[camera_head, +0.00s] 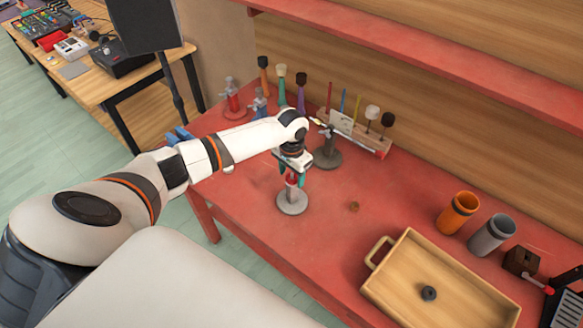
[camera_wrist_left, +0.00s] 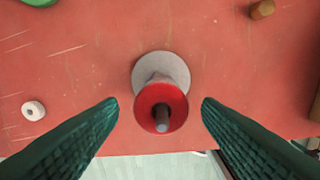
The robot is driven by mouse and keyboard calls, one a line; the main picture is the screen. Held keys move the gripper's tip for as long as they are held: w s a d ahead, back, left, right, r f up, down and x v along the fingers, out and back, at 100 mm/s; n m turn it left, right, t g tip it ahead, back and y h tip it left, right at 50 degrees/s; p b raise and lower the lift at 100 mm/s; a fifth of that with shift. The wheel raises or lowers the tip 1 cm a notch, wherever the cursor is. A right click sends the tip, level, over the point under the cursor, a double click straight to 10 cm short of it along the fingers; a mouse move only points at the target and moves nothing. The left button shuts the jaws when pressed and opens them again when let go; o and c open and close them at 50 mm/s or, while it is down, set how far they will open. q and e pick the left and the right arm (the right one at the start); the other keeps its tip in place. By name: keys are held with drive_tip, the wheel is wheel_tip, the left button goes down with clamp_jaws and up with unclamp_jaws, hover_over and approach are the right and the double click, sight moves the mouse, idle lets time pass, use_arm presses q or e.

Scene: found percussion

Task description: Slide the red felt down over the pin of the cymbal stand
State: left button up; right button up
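The cymbal stand has a round grey base (camera_head: 292,203) on the red bench, below my left gripper. In the left wrist view the base (camera_wrist_left: 148,66) lies behind the red felt (camera_wrist_left: 160,93). The felt is a red disc around the stand's grey pin (camera_wrist_left: 162,126), whose end sticks out of it towards the camera. I cannot tell how far down the felt sits. My left gripper (camera_head: 291,182) points down over the stand. Its green fingers are open, one each side of the felt and apart from it. My right gripper is not in view.
A wooden tray (camera_head: 385,286) holds a dark ring. Orange (camera_head: 458,212) and grey (camera_head: 491,235) cups stand behind it. Another dark stand (camera_head: 327,157) and a rack of mallets are close behind the gripper. A small white ring (camera_wrist_left: 33,110) lies to the left.

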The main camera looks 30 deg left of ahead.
sight(292, 173)
use_arm(q)
wheel_tip(292, 173, up, 12)
drive_tip(key=b, duration=0.2)
idle(0.4)
idle(0.5)
